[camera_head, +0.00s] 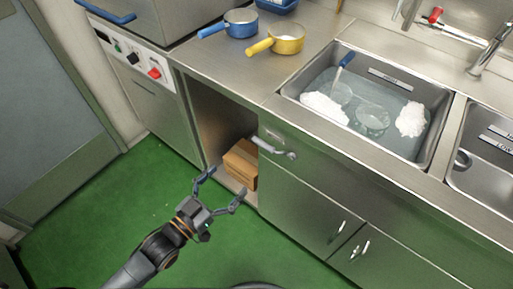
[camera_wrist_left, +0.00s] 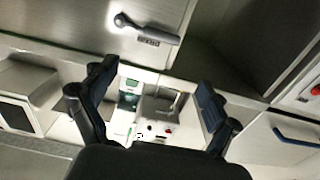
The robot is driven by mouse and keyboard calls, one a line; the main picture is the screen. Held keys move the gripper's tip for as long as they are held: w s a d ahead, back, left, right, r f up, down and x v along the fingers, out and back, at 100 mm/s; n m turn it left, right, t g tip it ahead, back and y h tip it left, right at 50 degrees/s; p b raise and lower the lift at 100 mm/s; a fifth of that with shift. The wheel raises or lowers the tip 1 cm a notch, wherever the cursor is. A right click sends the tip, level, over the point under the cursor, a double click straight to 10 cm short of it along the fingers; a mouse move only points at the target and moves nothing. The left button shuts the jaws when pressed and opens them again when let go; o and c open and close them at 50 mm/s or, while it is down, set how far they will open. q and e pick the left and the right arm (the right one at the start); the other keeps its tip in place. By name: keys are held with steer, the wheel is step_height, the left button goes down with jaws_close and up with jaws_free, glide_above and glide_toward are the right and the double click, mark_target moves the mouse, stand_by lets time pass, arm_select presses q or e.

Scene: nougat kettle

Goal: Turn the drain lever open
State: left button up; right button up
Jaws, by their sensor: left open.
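The drain lever (camera_head: 270,147) is a grey handle on the steel front panel below the sink, beside the open cabinet bay. In the left wrist view the lever (camera_wrist_left: 146,29) shows near the top, with a small dark label beside it. My left gripper (camera_head: 225,183) is open and empty, in front of the bay and below and left of the lever, apart from it. Its spread fingers (camera_wrist_left: 157,78) also show in the left wrist view, with the lever beyond them. The sink (camera_head: 350,78) holds water, white foam and glassy dishes. My right gripper is not in view.
A cardboard box (camera_head: 241,165) sits low in the open bay. Cabinet doors with handles (camera_head: 338,232) are right of it. A blue pan (camera_head: 240,22) and a yellow pan (camera_head: 284,40) stand on the counter. The green floor (camera_head: 100,225) is clear at left.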

mark_target(262, 143)
arm_select(q)
steer(key=x, duration=1.3)
steer(key=shift+w+d, duration=0.15)
steer(key=shift+w, duration=0.05)
steer(key=c, duration=1.7)
steer(key=shift+r+p, duration=0.1)
steer(key=shift+p, duration=0.25)
